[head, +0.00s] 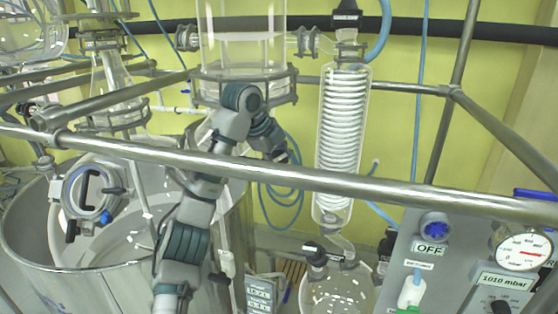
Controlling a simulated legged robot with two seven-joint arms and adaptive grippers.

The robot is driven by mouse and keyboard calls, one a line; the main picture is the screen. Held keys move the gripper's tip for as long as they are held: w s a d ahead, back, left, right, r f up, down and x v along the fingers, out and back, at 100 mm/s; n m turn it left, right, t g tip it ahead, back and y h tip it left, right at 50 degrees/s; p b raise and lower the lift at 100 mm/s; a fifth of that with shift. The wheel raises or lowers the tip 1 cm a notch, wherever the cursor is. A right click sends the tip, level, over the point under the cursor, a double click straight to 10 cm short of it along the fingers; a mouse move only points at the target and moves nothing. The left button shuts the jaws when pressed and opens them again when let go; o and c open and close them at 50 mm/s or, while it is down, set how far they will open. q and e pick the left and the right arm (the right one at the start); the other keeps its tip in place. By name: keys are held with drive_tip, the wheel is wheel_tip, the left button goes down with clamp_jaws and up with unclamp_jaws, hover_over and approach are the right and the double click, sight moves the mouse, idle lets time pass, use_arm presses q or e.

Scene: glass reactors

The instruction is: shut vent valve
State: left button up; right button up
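No part carries a label that I can read as vent valve. A blue star-shaped knob (434,224) sits on the grey panel at the lower right, above a plate reading OFF. A white fitting (411,292) with a blue tube stands below it, under a small label too fine to read. A grey arm rises from the bottom left of centre and bends over near the glass vessel. I take it as my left arm. Its gripper (283,152) hangs above the metal rail, well left of the knob and apart from it. Its fingers are too small to read. My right gripper is not in view.
A metal rail (330,180) crosses the whole view in front of the glassware. A coiled glass condenser (344,135) stands at centre right. A pressure gauge (524,248) sits at the panel's right, above a 1010 mbar display (507,281). A large steel pot (90,285) fills the lower left.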

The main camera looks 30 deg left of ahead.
use_arm(q)
drive_tip(key=shift+f, duration=0.3)
drive_tip(key=o, duration=1.2)
drive_tip(key=shift+w, duration=0.1)
drive_tip(key=shift+c, duration=0.2)
drive_tip(key=shift+w, duration=0.1)
drive_tip(key=shift+r, duration=0.1)
drive_tip(key=shift+r, duration=0.1)
